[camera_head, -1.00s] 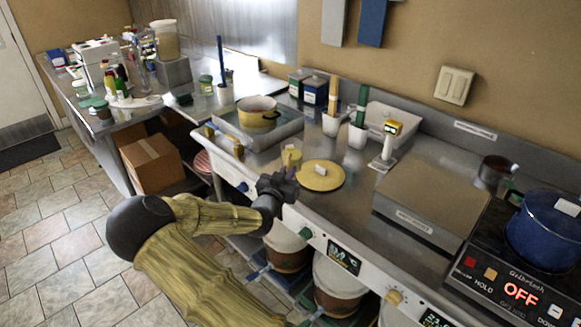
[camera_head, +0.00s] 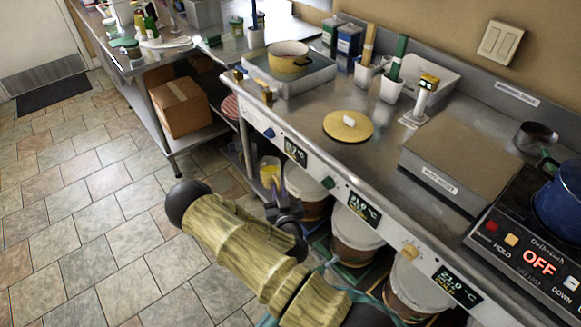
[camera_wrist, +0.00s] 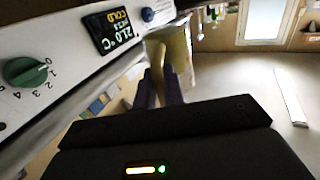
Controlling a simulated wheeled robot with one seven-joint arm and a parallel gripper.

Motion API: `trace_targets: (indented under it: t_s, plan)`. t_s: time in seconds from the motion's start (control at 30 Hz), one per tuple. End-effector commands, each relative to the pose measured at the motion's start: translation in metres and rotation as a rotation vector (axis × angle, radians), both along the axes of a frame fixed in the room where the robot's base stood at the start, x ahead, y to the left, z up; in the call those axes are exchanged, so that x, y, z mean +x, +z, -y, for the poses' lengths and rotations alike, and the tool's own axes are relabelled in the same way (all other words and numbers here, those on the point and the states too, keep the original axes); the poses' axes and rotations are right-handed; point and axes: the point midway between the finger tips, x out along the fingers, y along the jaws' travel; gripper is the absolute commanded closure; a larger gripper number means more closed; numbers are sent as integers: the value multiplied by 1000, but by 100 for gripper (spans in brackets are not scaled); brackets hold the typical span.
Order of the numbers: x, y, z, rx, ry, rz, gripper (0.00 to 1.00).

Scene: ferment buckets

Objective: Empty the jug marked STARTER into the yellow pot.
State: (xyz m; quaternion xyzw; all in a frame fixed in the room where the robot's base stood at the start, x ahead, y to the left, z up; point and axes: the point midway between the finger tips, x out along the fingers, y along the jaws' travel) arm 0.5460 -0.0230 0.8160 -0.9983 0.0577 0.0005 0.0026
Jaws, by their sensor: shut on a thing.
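A small pale-yellow jug (camera_head: 268,171) hangs in front of the counter edge, below the control panel. My gripper (camera_head: 279,190) is shut on the jug's handle. The wrist view shows the dark fingers (camera_wrist: 160,86) around the handle and the jug's body (camera_wrist: 183,48) beyond them. No marking on the jug is readable, and its contents are hidden.
A round yellow lid (camera_head: 348,127) lies on the counter, right of the pot. Small brass-coloured pieces (camera_head: 266,96) stand near the counter's left end. Lidded buckets (camera_head: 357,230) stand beneath.

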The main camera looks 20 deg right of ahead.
Motion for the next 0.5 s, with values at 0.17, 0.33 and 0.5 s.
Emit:
trace_targets:
  t_s: [0.17,0.33,0.5]
  plan:
    - [-11,-30,-22,-1,109,-1,100]
    - [-12,-33,-25,-8,123,-5,100]
    - [-11,-31,-25,-5,121,0,100]
